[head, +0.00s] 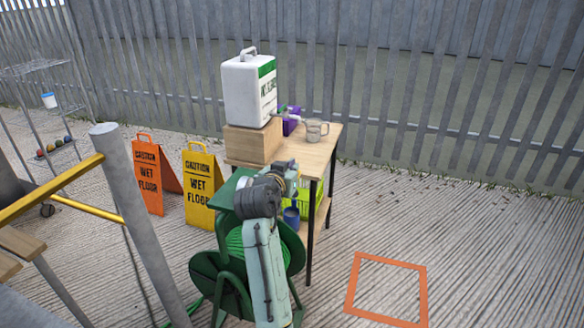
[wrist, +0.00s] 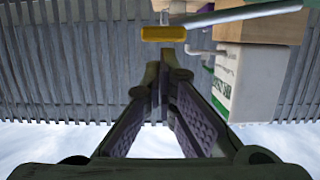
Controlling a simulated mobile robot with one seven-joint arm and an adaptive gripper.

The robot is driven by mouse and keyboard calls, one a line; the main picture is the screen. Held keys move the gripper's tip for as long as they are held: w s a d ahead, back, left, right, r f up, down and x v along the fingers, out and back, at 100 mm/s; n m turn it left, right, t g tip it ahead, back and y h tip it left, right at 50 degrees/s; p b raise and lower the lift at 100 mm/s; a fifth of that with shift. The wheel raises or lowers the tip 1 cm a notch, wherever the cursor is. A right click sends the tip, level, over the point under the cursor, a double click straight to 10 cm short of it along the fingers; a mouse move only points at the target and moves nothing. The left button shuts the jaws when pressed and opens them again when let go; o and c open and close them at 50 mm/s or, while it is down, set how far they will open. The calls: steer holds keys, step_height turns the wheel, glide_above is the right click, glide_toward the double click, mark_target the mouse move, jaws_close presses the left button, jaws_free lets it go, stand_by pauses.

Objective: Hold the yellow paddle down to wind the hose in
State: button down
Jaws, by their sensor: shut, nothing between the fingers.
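The yellow paddle (wrist: 164,33) shows in the wrist view at the end of a grey bar, just past my fingertips. My gripper (wrist: 165,68) is shut and empty, its fingertips close to the paddle; I cannot tell whether they touch. In the head view I cannot make out the paddle; my arm blocks part of that area. The green hose reel (head: 205,275) stands on the floor in front of the table, partly hidden by my arm. Green hose (head: 235,245) is wound on its drum.
A wooden table (head: 318,150) holds a white canister (head: 245,95) on a wooden block (head: 250,142), and a glass mug (head: 315,131). Orange (head: 147,180) and yellow (head: 198,185) wet-floor signs stand left. An orange square outline (head: 350,290) marks clear floor at right.

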steer(key=f+m+b, duration=0.1)
steer(key=d+f+m+b, duration=0.1)
steer(key=f+b, duration=0.1)
steer(key=f+m+y+b, duration=0.1)
steer(key=shift+s+d+f+t+b, duration=0.3)
steer(key=shift+f+b, duration=0.05)
steer(key=shift+f, duration=0.05)
stand_by(1.5)
stand_by(0.9)
steer(key=s+a+r+p, duration=0.1)
steer(key=s+r, duration=0.5)
steer(key=s, duration=0.4)
steer(key=shift+w+a, duration=0.1)
